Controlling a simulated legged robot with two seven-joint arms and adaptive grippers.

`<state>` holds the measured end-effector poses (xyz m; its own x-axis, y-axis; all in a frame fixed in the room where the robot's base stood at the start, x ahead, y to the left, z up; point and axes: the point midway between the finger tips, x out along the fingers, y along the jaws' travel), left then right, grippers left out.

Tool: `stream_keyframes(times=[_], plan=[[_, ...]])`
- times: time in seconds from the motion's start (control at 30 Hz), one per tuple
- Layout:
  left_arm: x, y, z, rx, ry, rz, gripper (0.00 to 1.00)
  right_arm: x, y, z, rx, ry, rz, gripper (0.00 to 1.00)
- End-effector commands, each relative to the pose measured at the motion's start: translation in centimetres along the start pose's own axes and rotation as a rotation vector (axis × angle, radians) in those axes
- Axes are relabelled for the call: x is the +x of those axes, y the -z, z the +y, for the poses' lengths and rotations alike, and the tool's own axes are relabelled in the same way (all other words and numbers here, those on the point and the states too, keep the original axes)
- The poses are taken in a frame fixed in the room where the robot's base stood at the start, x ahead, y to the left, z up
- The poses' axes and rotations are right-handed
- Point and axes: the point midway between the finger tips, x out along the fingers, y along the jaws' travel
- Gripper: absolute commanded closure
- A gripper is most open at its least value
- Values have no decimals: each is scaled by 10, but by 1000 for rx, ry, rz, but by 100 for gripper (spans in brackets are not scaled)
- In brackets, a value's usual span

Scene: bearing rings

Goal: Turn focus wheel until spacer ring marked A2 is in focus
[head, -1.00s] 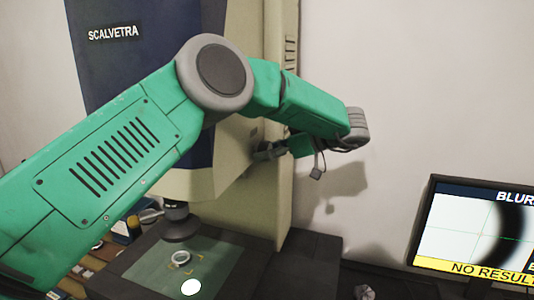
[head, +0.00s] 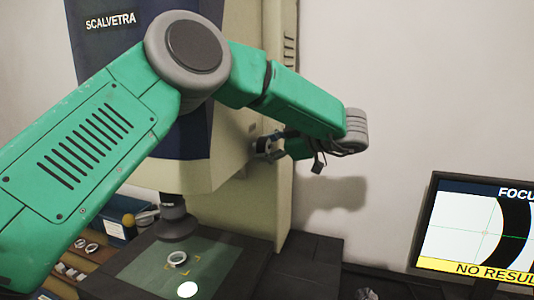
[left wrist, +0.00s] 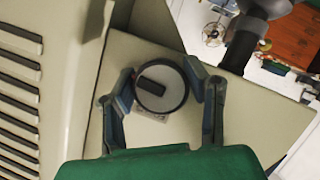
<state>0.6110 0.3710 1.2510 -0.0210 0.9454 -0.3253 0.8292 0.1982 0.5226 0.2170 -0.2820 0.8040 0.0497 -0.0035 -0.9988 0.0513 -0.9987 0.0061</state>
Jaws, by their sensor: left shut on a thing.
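The focus wheel (left wrist: 174,99), a round dark-rimmed knob with a dark bar on its pale face, is on the machine's side in the left wrist view. My left gripper (left wrist: 162,82) has a finger on each side of it and is shut on it. In the head view the left gripper (head: 266,148) is at the beige column and hides most of the wheel. A spacer ring (head: 177,259) lies on the green stage (head: 142,270) under the lens; its marking is too small to read. The screen (head: 480,232) shows a sharp black arc under "FOCU", cut off. My right gripper is not in view.
The measuring machine (head: 115,45), labelled SCALVETRA, stands behind my left arm. Several rings (head: 88,247) and a blue box (head: 118,216) lie left of the stage. A bright round light spot (head: 187,290) shows on the stage's front. The wall right of the arm is clear.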

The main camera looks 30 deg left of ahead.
Motion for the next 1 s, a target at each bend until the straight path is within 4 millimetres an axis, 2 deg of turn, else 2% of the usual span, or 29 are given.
stream_keyframes(times=[0.5, 0.53, 0.57, 0.87, 1.0], plan=[[1, 2, 2, -26, -11, 3, 87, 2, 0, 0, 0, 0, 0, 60], [1, 2, 2, -26, -11, 3, 48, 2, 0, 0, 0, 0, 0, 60], [1, 2, 2, -26, -10, 3, 37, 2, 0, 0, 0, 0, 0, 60], [0, 1, 1, -22, -9, 1, 37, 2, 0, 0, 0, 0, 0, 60], [-10, 1, 1, -22, -10, 1, 37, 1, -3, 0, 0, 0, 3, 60]])
